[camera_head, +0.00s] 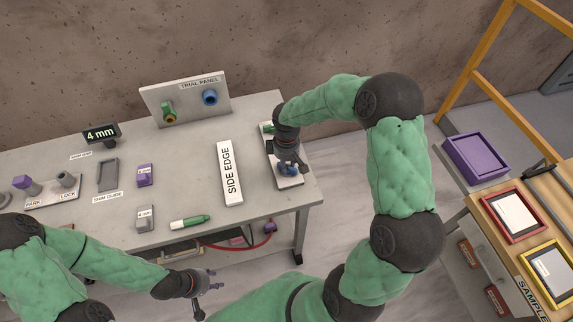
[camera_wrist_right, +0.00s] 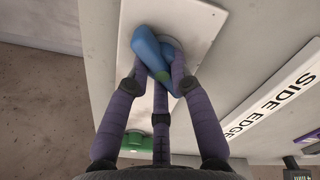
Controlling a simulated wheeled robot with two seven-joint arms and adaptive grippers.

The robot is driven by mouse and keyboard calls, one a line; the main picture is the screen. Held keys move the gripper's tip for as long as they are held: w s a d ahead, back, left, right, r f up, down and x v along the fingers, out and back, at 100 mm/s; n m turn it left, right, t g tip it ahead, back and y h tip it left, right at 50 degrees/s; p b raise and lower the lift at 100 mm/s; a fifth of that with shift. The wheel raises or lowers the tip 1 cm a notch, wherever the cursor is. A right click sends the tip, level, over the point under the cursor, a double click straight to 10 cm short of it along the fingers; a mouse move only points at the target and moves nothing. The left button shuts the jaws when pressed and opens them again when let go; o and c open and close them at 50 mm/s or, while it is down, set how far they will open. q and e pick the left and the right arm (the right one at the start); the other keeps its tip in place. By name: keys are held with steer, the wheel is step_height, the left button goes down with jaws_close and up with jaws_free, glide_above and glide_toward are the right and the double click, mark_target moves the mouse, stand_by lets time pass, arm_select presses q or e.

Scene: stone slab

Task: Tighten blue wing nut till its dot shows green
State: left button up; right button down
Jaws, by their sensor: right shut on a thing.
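The blue wing nut (camera_wrist_right: 147,48) is on a pale plate (camera_wrist_right: 205,22) in the right wrist view. My right gripper (camera_wrist_right: 162,72) is shut on it, with its purple fingers around the blue wings. A small greenish patch shows on the nut between the fingers, partly covered; I cannot tell for certain that it is the dot. In the head view my right gripper (camera_head: 289,163) points down over the plate (camera_head: 287,183) at the table's right end, and the nut (camera_head: 291,170) is mostly hidden. My left gripper (camera_head: 207,290) is open and empty in front of the table's front edge.
A green part (camera_wrist_right: 133,141) sits on the same plate. A "SIDE EDGE" block (camera_head: 230,173) lies just left of it. The trial panel (camera_head: 188,97) with green and blue knobs stands at the back. A green marker (camera_head: 190,222) lies near the front edge.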

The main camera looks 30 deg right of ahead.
stand_by(0.4)
steer(key=c, duration=1.1)
jaws_free()
step_height(320, 180, up, 12)
